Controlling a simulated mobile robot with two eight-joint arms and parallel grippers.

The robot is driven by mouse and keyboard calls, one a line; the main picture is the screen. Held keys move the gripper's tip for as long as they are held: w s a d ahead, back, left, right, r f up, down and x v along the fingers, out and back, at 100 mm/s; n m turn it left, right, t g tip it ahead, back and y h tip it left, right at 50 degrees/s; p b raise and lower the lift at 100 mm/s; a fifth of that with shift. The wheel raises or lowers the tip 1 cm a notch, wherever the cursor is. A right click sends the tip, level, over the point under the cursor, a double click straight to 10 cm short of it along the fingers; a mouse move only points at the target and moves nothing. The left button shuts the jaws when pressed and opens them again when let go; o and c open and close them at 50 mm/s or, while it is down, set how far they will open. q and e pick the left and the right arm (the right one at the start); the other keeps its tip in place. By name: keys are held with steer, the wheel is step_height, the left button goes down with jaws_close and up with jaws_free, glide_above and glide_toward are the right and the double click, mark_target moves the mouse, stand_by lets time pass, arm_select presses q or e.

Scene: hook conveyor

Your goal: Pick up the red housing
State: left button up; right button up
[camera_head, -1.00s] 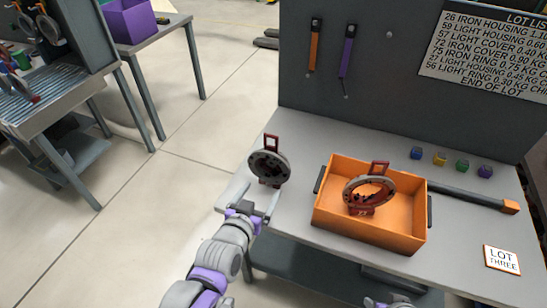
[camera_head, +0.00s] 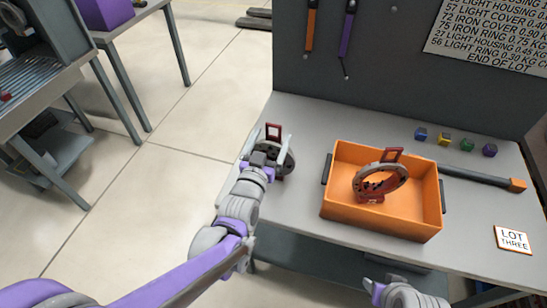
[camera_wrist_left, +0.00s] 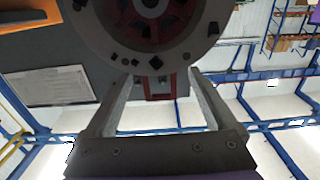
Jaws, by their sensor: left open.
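The red housing (camera_head: 290,160) is a round dark grey part with a red square loop on top. It stands upright near the left edge of the table, partly hidden behind my left gripper (camera_head: 272,139). The left gripper is open, with its fingers raised in front of the disc near the red loop. In the left wrist view, the housing's disc (camera_wrist_left: 150,48) with red inside fills the top. A red tab (camera_wrist_left: 155,86) shows between the open fingers (camera_wrist_left: 158,76); I cannot tell whether they touch it. My right gripper (camera_head: 374,288) is partly in view at the bottom, its jaws unclear.
An orange tray (camera_head: 380,222) with dark side handles holds another grey and red ring part (camera_head: 381,181). Several small coloured cubes (camera_head: 443,139) and a dark bar (camera_head: 478,177) lie behind and right. A LOT THREE card (camera_head: 514,239) lies at the right. A grey panel (camera_head: 380,70) rises behind.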

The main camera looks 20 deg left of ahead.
arm_select(q)
steer(key=w, duration=0.3)
steer(key=w+f, duration=0.1)
steer(key=w, duration=0.1)
steer(key=shift+w+d, duration=0.1)
steer(key=shift+r, duration=0.1)
jaws_close()
stand_by(0.4)
